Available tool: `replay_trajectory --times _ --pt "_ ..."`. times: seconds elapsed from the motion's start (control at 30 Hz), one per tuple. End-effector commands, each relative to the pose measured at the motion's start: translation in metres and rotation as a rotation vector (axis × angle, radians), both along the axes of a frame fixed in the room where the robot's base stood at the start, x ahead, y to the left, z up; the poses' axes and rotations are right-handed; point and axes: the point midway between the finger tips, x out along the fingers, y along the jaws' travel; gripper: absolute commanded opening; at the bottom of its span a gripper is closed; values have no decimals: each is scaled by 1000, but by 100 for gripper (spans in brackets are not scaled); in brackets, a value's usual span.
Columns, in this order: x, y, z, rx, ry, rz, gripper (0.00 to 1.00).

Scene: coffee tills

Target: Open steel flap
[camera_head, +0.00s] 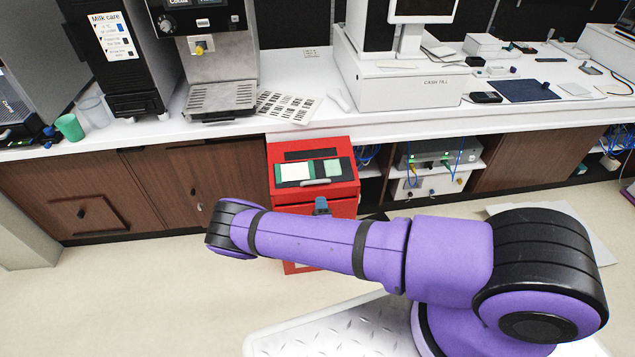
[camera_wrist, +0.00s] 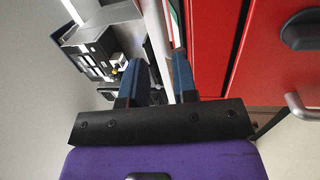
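The red cabinet (camera_head: 335,171) stands under the counter, with a dark panel, a white card and a green card on its sloped top. A thin grey bar (camera_head: 318,182) lies along the panel's front edge; I cannot tell whether it belongs to the steel flap. No plain steel flap can be made out. In the wrist view, the red front (camera_wrist: 285,78) fills the right side, with a black handle (camera_wrist: 303,31) and a grey metal handle (camera_wrist: 303,108). My gripper (camera_wrist: 156,68) has its two blue fingers apart with nothing between them, left of the red front. My arm hides the cabinet's lower part.
The white counter (camera_head: 300,127) runs above brown cupboards (camera_head: 180,185). A coffee machine (camera_head: 217,60) and a cash till (camera_head: 405,85) stand on it. An open shelf with a grey device (camera_head: 440,152) and blue cables is right of the red cabinet. Floor (camera_head: 110,290) at left is clear.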

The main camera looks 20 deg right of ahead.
Motion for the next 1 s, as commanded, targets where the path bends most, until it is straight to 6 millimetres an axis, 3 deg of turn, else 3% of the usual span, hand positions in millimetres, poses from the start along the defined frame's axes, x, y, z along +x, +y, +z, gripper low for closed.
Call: replay_trajectory --times 0.13,0.27,0.7,1.0 --pt "-6 -3 -6 -39 -19 21 27" --pt "1 -4 -5 -43 -22 22 27" --pt "70 -16 10 -39 -22 21 27" --pt "96 -21 15 -40 -20 21 27"
